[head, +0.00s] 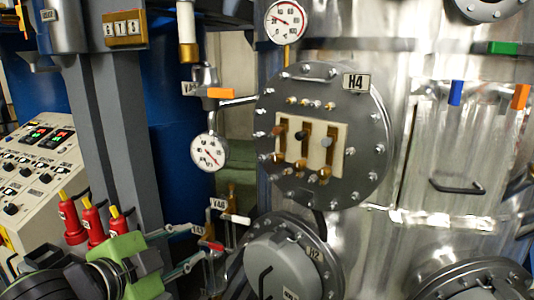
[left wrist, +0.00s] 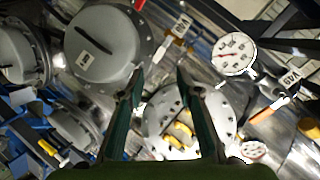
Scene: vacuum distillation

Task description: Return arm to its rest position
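My left gripper (head: 203,245) comes in at the lower left of the head view, with a green body and two thin fingers pointing right. The fingers are apart with nothing between them. In the left wrist view the same gripper (left wrist: 160,80) shows two dark green fingers spread wide, with only background equipment between them. My right gripper is in neither view.
The round H4 panel (head: 350,105) with levers is on the metal vessel, above the grey H2 cover (head: 280,265). The V4G valve (head: 232,215) is near the left fingers. Red-and-yellow cylinders (head: 92,225) stand beside the left arm, by the control console (head: 35,180).

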